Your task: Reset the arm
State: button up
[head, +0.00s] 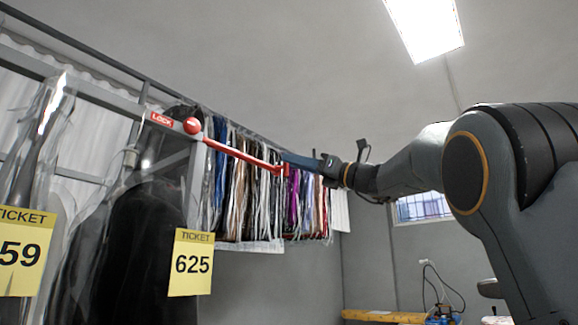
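My arm reaches in from the right in the head view. My gripper (290,160) is at the free end of a red lever (240,154), seen from the side. Its fingers overlap the lever's end in the picture. I cannot tell whether they touch it or how far apart they are. The lever runs from a red round knob (193,126) beside a red "LOCK" label (161,119) on the grey rail, and slopes down to the right.
A row of colourful clothes (260,195) hangs behind the lever. A wooden ledge (385,316) and a window (422,207) are at the right. The space below my forearm looks open.

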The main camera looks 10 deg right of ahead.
dwell(0.5)
jog(key=w+a+f+n+g+h, duration=0.15)
jog(key=f+h, duration=0.25)
jog(key=f, duration=1.4)
jog(key=w+a+f+n+g+h, duration=0.1)
jog(key=a+f+n+g+h, duration=0.2)
jog(key=f, duration=1.5)
jog(key=s+d+f+n+g+h, duration=0.2)
jog(key=s+f+n+h, duration=0.15)
jog(key=f, duration=0.65)
jog(key=s+d+f+n+g+h, duration=0.15)
jog(key=s+f, duration=0.35)
jog(key=f, duration=0.6)
jog(key=s+d+f+n+g+h, duration=0.2)
jog(key=s+d+f+n+h, duration=0.1)
jog(key=s+f+n, duration=0.5)
jog(key=s+d+f+n+g+h, duration=0.2)
jog(key=s+f+n, duration=0.5)
jog(key=s+f, duration=0.6)
jog(key=s+d+h, duration=0.1)
jog(key=s+d, duration=0.1)
jog(key=s, duration=0.2)
jog(key=shift+f+n, duration=0.25)
jog(key=shift+n, duration=0.1)
jog(key=shift+d, duration=0.1)
